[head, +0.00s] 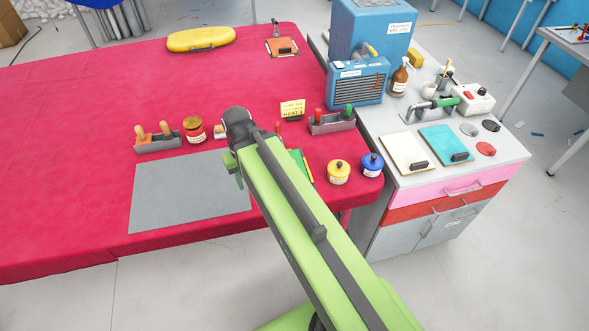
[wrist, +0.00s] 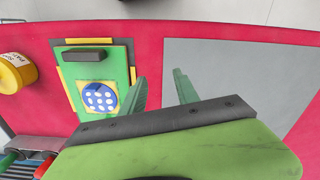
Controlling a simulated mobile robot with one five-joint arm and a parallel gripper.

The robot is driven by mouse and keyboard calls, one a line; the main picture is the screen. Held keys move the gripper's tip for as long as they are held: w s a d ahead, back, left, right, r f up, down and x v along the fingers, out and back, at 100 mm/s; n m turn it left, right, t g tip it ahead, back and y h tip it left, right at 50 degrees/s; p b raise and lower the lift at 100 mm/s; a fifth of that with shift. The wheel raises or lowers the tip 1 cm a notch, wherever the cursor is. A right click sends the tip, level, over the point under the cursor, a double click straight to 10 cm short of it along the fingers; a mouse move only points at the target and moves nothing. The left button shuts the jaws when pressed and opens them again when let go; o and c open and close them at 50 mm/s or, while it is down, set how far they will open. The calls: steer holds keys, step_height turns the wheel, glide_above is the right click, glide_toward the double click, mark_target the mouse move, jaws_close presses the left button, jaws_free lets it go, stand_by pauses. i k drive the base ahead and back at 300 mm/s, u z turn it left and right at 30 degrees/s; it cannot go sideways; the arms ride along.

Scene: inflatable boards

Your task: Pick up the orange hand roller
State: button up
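Two orange-handled tools stand in a grey holder (head: 158,143) on the red table, left of my arm in the head view. The left orange handle (head: 142,135) and the right orange handle (head: 165,130) look alike; I cannot tell which belongs to the orange hand roller, and their lower parts are hidden in the holder. My gripper (wrist: 159,78) is open and empty in the wrist view, above red cloth between a green board (wrist: 98,75) and the grey mat (wrist: 240,75). The orange-handled tools are not in the wrist view.
Another holder (head: 332,123) has red and green handles. A yellow tin (head: 339,172) and a blue tin (head: 372,165) are near the table's right corner. The table's left part is clear.

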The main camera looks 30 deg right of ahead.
mark_target(142, 139)
steer(key=z, duration=0.45)
steer(key=k, duration=1.3)
steer(key=u, duration=0.7)
steer(key=i, duration=1.2)
steer(key=u, duration=1.25)
steer(key=i, duration=1.45)
steer(key=u, duration=0.35)
